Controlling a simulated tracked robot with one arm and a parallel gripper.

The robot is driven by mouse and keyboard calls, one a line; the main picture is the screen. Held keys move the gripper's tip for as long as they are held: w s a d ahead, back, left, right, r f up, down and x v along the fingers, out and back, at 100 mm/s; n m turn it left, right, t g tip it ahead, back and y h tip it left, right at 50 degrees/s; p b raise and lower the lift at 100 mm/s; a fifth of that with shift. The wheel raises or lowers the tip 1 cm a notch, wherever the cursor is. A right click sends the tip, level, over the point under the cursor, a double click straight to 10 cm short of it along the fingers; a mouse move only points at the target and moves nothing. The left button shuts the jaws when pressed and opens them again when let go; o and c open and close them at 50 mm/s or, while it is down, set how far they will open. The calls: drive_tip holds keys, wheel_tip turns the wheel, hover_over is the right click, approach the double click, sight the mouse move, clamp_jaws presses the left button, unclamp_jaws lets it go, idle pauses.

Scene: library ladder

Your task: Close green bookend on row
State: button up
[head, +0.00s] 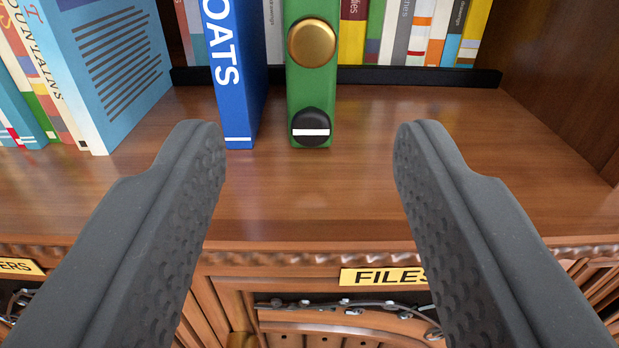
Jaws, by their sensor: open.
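The green bookend (299,88) stands upright on the wooden shelf, ahead of my gripper and a little left of the picture's middle. It has a round brass knob (312,43) near the top of the view and a black round part with a white bar (310,128) at its foot. A blue book (235,75) marked "OATS" stands just left of it, leaning slightly, with a narrow gap between them low down. My gripper (309,150) is open and empty, its two dark fingers spread wide in front of the bookend, touching nothing that I can see.
More books (108,70) lean at the left, apart from the blue book. A row of books (400,35) stands at the back behind a black rail (420,76). The shelf (470,150) is clear to the right, up to a wooden side wall (570,80). A "FILES" label (383,278) is below the edge.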

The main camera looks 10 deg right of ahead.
sight(311, 58)
drive_tip(key=shift+s, duration=0.1)
